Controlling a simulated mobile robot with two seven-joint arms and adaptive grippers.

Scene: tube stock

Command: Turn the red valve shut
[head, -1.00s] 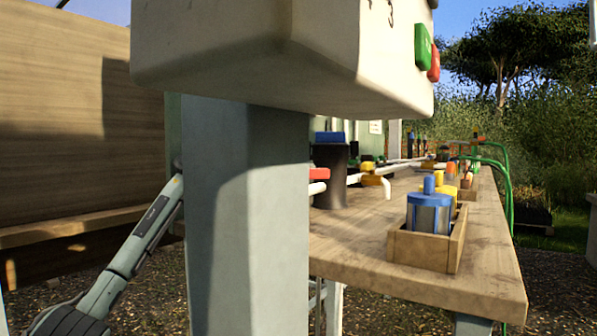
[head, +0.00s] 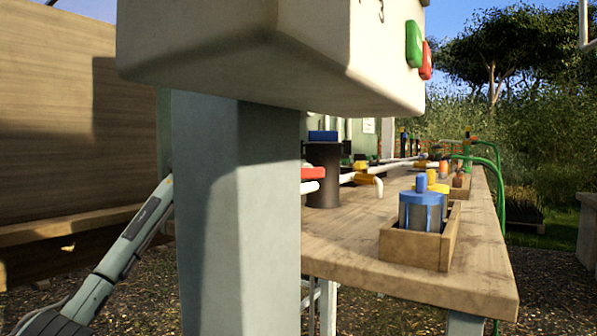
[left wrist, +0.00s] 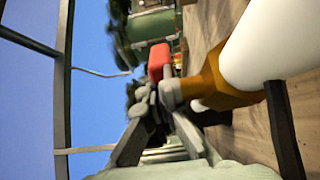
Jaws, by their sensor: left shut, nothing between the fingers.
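The red valve handle (head: 314,173) shows in the head view just right of a grey post, above a white pipe end (head: 309,187). Its left part is hidden behind the post. In the left wrist view the red handle (left wrist: 158,62) stands beside an orange-yellow valve body (left wrist: 218,82) on a thick white pipe (left wrist: 268,38). My left gripper (left wrist: 157,95) is shut and empty, its fingertips close to the handle; I cannot tell whether they touch. In the head view my left arm passes behind the post, which hides its gripper. My right gripper is in neither view.
A grey post (head: 236,220) carrying a white box (head: 240,55) with green (head: 413,43) and red buttons blocks the middle of the head view. The wooden bench (head: 340,245) holds a dark cylinder (head: 323,175) and a wooden tray (head: 400,248) with a blue-capped part (head: 425,208).

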